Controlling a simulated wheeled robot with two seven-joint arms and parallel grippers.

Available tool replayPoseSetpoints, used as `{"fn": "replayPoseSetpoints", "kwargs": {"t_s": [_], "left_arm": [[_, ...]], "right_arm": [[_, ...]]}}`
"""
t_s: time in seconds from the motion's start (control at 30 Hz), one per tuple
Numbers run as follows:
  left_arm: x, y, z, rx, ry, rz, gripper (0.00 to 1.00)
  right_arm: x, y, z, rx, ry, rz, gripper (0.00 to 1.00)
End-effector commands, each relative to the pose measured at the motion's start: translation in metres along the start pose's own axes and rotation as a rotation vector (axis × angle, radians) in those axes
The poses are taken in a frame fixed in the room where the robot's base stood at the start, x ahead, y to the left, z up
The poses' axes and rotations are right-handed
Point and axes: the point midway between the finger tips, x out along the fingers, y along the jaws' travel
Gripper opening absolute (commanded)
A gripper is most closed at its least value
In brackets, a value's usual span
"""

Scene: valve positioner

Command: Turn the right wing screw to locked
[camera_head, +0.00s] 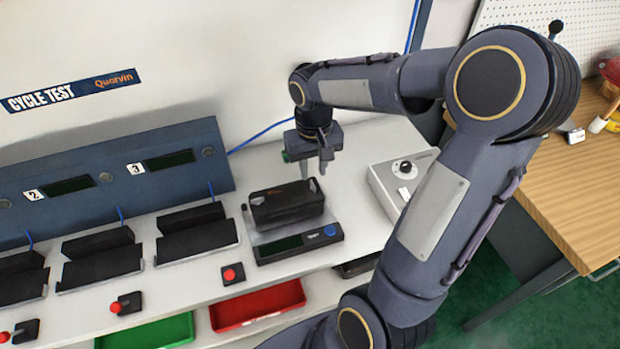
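A black box-shaped positioner (287,207) sits on a test stand with a dark display and a blue button (330,231). A small dark part, possibly the right wing screw (313,185), shows at the positioner's back right corner. It is too small to tell its angle. Another small dark part (245,208) stands at the left end. My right gripper (314,174) points down just above and behind the right end. Its two fingers appear apart, with nothing visibly held; I cannot tell whether they touch the positioner. My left gripper is not in view.
Empty black cradles (197,232) line the bench to the left, with red buttons (232,274) in front. A grey box with a knob (403,168) stands right of the positioner. Red (258,303) and green (150,334) trays lie below. A wooden table (570,190) is at right.

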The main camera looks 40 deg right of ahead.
Motion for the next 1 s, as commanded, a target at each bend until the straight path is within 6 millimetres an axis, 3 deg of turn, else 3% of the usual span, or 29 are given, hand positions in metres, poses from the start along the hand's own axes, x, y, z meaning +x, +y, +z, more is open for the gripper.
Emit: {"fn": "replayPoseSetpoints", "kwargs": {"t_s": [0.23, 0.6, 0.83, 1.0], "left_arm": [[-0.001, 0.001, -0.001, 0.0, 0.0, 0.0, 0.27], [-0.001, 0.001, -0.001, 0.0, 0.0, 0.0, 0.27], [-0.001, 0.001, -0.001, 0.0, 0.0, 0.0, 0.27], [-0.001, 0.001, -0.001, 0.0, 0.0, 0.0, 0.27]], "right_arm": [[0.034, 0.0, 0.001, -0.001, -0.003, 0.0, 0.27], [0.042, 0.0, 0.0, -0.002, 0.001, -0.001, 0.27], [0.041, 0.0, 0.0, -0.002, 0.001, -0.001, 0.0], [0.041, 0.0, 0.0, -0.002, 0.001, -0.001, 0.0]]}}
